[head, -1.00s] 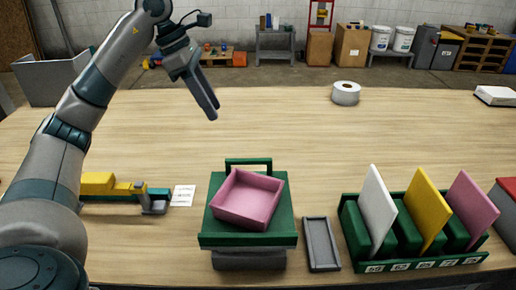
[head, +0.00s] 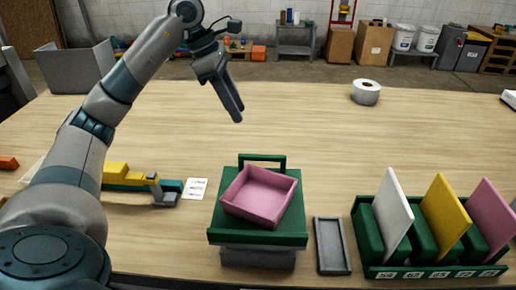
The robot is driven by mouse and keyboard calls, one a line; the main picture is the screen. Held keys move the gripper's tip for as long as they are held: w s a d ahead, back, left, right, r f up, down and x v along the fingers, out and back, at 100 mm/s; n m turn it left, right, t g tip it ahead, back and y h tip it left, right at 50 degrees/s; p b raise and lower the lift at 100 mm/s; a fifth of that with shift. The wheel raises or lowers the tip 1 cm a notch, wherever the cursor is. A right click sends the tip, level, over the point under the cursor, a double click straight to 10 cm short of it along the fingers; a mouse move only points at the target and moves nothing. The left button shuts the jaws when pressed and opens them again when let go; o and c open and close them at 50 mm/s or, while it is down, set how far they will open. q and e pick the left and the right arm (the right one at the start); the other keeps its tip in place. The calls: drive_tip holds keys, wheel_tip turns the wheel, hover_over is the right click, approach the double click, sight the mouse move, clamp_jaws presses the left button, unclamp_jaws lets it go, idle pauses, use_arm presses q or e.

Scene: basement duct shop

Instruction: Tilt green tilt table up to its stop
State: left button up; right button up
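The green tilt table (head: 290,226) stands on a grey base (head: 258,258) near the front of the bench, with a green bar handle (head: 263,157) at its far edge. Its top looks flat or nearly so. A pink open tray (head: 258,212) rests on it, turned slightly. My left gripper (head: 238,118) hangs above the bench, beyond and left of the handle, fingers pointing down. It touches nothing and seems empty; its two fingers show close together, so the gap is unclear. My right gripper is not in view.
A narrow grey tray (head: 332,245) lies right of the table. A green rack (head: 405,270) holds white, yellow and pink panels. A yellow-and-grey clamp-like device (head: 135,182) and a printed card (head: 195,188) are left. A white roll (head: 366,92) stands behind; mid-bench is clear.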

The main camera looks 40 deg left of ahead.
use_arm(q)
drive_tip(key=p, duration=0.2)
approach(261, 156)
drive_tip(key=p+x, duration=0.1)
drive_tip(key=x, duration=0.5)
drive_tip(key=shift+w+d+f, duration=0.1)
drive_tip(key=shift+d+f, duration=0.05)
drive_tip(key=shift+w+d+f+p, duration=0.15)
drive_tip(key=shift+f+p, duration=0.15)
drive_tip(key=shift+f, duration=0.3)
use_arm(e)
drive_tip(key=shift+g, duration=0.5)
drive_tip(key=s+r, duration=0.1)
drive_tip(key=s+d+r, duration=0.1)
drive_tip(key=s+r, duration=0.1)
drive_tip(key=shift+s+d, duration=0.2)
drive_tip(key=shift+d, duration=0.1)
use_arm(q)
clamp_jaws()
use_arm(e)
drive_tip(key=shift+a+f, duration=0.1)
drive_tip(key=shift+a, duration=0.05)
